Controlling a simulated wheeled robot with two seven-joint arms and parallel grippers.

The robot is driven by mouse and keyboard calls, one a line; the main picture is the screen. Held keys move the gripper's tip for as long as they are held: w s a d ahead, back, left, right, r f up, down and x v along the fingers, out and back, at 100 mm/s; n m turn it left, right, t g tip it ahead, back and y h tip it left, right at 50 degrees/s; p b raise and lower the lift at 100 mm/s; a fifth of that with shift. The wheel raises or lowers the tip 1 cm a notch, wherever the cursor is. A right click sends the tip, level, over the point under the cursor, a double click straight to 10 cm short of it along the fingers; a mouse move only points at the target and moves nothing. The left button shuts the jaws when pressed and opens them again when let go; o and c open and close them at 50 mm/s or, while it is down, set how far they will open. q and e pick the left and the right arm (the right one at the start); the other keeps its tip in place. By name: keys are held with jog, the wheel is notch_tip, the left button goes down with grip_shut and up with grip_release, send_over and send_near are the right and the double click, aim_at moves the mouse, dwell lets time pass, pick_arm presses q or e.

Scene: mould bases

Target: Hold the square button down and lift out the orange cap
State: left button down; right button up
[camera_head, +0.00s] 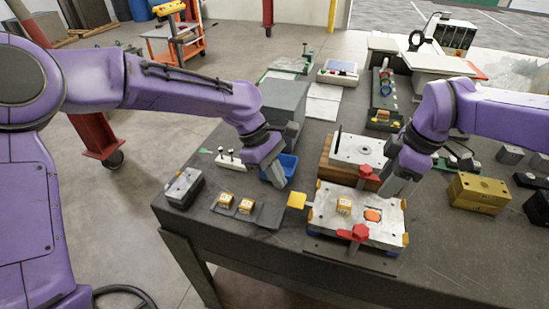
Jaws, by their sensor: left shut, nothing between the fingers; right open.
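The grey mould base (325,222) lies near the front edge of the table. The orange cap (373,215) sits in a round recess in its top plate, right of centre. A yellow square pad (297,200) sticks out at the plate's left side and looks like the square button. My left gripper (279,182) is shut and empty, above and left of the yellow pad, in front of a blue bin. It does not appear to touch the pad. My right gripper (387,192) is open, above and slightly right of the orange cap. Its fingertips are partly hard to make out.
A yellow block (344,203) stands on the plate, with a red knob (354,233) in front. A second mould base (355,152) stands behind. The blue bin (288,168) is behind my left gripper. Yellow blocks (226,200) lie left; a brass block (479,192) stands right.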

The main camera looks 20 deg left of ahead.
pick_arm(q)
jog(key=w+f+n, duration=0.1)
jog(key=w+d+f+n, duration=0.1)
jog(key=n, duration=0.1)
jog(key=shift+w+d+f+t, duration=0.15)
jog(key=shift+d+f+t, duration=0.1)
jog(key=shift+t, duration=0.15)
